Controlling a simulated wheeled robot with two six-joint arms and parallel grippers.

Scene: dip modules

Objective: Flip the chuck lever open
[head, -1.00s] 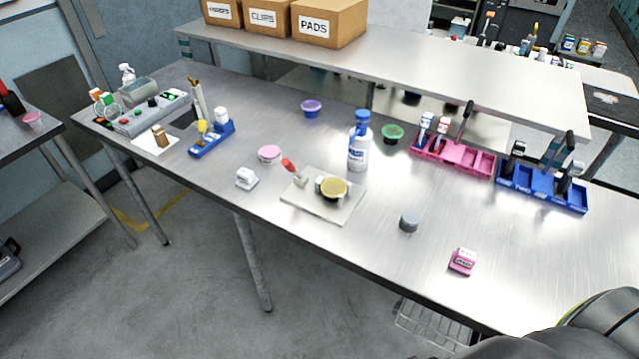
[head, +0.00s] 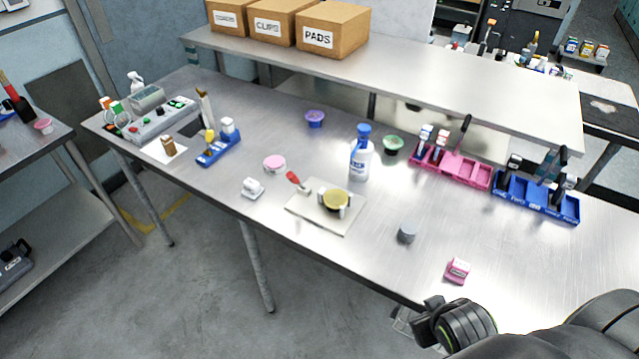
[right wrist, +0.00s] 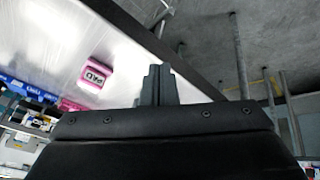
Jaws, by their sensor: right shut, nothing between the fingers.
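The chuck sits on a pale square plate (head: 318,222) in the middle of the steel table. It has a round yellow top (head: 335,201) between light-coloured jaws. Its lever (head: 293,178), with a red handle, sticks up at a tilt from the plate's left side. My right arm comes in at the bottom right, well away from the chuck. In the right wrist view my right gripper (right wrist: 157,75) has its fingers together with nothing between them, near the table's front edge. The chuck is not in that view. My left gripper is not in view.
A white bottle (head: 361,155) stands behind the plate. A white clamp-like piece (head: 252,188) and a pink round container (head: 274,163) are to its left.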

